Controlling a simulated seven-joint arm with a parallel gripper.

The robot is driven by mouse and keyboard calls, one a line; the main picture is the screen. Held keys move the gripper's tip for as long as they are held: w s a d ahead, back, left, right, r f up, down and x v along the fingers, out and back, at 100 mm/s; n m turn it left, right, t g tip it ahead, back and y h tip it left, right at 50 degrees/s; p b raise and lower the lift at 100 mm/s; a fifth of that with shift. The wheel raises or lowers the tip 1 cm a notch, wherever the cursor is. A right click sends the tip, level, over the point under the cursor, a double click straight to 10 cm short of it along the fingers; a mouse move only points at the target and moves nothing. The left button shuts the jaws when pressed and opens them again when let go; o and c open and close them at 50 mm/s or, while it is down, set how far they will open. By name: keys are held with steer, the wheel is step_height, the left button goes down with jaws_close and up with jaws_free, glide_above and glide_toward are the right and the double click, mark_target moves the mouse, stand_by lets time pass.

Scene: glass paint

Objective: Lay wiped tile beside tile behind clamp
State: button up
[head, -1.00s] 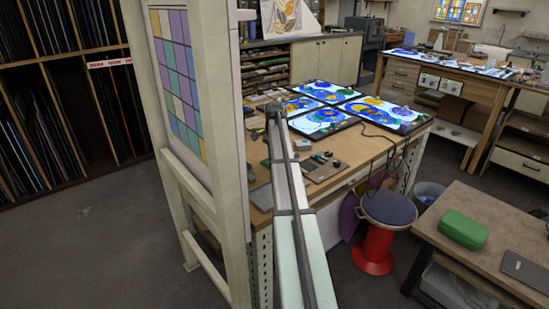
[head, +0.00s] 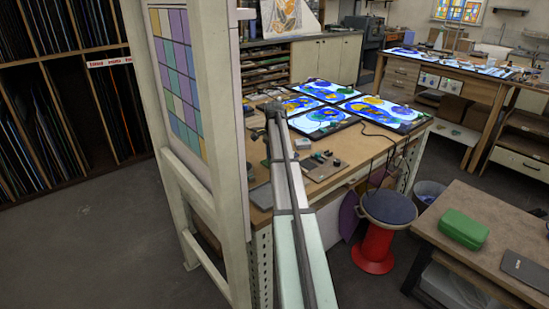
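My arm reaches from the bottom middle of the head view up over a wooden workbench (head: 345,150). I cannot make out my gripper; the far end of the arm is hidden behind its own links. Small dark and grey pieces (head: 318,158) lie on the bench just right of the arm. They are too small to tell which is a tile or a clamp. The part of the bench directly behind the arm is hidden.
Lit panels with coloured glass designs (head: 325,118) cover the bench's far side. A pale upright frame with a coloured grid (head: 180,80) stands close on the left. A red stool (head: 375,243) and a low table with a green case (head: 463,229) stand right.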

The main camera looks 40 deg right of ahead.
steer(key=shift+r, duration=0.1)
step_height(320, 180, up, 14)
stand_by(0.7)
steer(key=shift+d+f, duration=0.1)
steer(key=shift+f, duration=0.1)
